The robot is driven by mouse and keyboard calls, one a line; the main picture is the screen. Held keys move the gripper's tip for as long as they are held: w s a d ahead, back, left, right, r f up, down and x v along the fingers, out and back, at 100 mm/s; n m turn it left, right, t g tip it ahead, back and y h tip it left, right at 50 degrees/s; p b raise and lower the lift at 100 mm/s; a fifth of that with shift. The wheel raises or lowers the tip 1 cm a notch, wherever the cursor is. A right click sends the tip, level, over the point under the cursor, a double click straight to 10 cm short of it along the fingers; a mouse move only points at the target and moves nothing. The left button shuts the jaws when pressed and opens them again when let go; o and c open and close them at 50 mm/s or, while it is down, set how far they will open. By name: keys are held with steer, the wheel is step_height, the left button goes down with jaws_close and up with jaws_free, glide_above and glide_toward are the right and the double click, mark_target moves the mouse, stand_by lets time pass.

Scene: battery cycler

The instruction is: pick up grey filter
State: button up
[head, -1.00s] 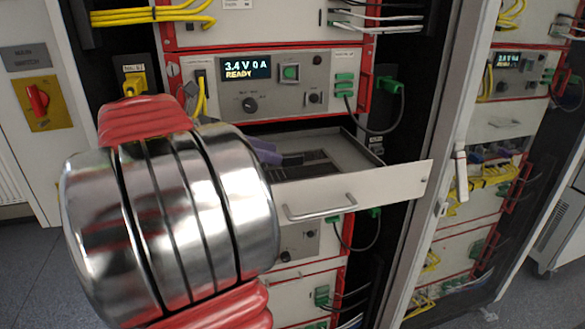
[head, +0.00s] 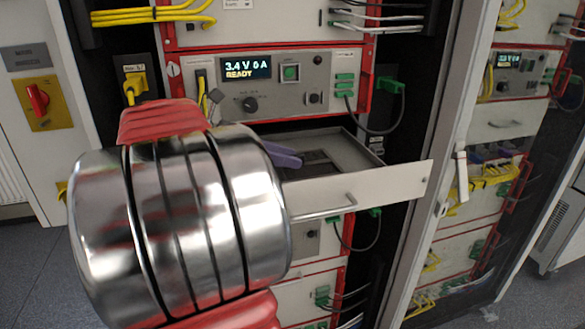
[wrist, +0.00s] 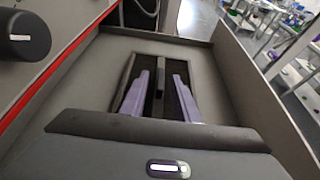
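My gripper (wrist: 169,78) reaches into the open drawer (head: 362,186), its two purple fingers spread apart with a gap between them. A narrow dark grey upright piece (wrist: 160,79), which looks like the grey filter, stands in the dark recess of the drawer floor, between the fingers and nearer the left one. I cannot tell whether the left finger touches it. In the head view the purple gripper (head: 284,156) shows just above the drawer floor, and my arm hides the drawer's left part. The filter cannot be made out clearly there.
The drawer's front panel with its handle (head: 325,212) sticks out from the red-edged rack. The cycler panel (head: 300,85) above reads 3.4 V 0 A READY. A black knob (wrist: 22,37) is at the wrist view's left. Green-plugged cables (head: 390,95) hang at right.

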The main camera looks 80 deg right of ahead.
jaws_close()
stand_by(0.4)
step_height(320, 180, up, 10)
stand_by(0.6)
stand_by(0.4)
